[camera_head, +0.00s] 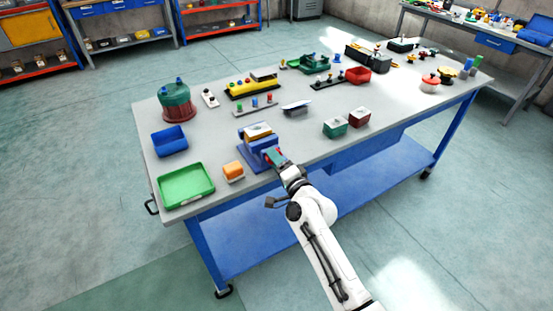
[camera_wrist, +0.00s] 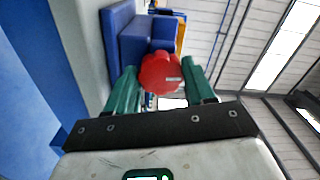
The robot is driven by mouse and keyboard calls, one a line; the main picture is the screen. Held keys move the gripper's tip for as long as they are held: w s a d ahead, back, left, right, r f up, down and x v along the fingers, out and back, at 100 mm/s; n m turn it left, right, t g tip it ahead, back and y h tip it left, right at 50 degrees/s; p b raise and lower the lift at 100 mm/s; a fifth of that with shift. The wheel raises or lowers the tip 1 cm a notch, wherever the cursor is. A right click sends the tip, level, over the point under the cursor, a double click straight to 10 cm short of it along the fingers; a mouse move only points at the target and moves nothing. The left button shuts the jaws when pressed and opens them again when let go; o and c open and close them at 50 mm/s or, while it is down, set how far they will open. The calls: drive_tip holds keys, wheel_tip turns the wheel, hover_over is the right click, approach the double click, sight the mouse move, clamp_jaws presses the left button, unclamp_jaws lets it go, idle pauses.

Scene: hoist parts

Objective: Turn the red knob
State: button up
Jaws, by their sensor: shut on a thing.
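The red knob (camera_wrist: 161,73) sits between the green fingers of my gripper (camera_wrist: 158,84) in the wrist view. It is a scalloped knob on the side of a blue block-like fixture (camera_wrist: 122,35). In the head view my gripper (camera_head: 275,156) reaches the front of this blue fixture (camera_head: 250,157) near the table's front edge. There the knob shows only as a small red patch, mostly hidden by the fingers. The fingers are shut on the knob, one on each side. How far it is turned cannot be told.
On the grey table (camera_head: 300,155), an orange block (camera_head: 233,171) and a green tray (camera_head: 186,186) lie left of the fixture. A blue bin (camera_head: 169,141) stands behind them. Green (camera_head: 335,127) and dark red (camera_head: 359,117) boxes stand to the right. The table between has free room.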

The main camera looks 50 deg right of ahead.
drive_tip(key=m+p, duration=0.1)
drive_tip(key=m, duration=0.4)
drive_tip(key=shift+m, duration=0.4)
drive_tip(key=shift+s, duration=0.1)
drive_tip(key=o, duration=1)
drive_tip(key=shift+o, duration=0.2)
drive_tip(key=v, duration=1)
drive_tip(key=shift+s, duration=0.35)
drive_tip(key=shift+a, duration=0.15)
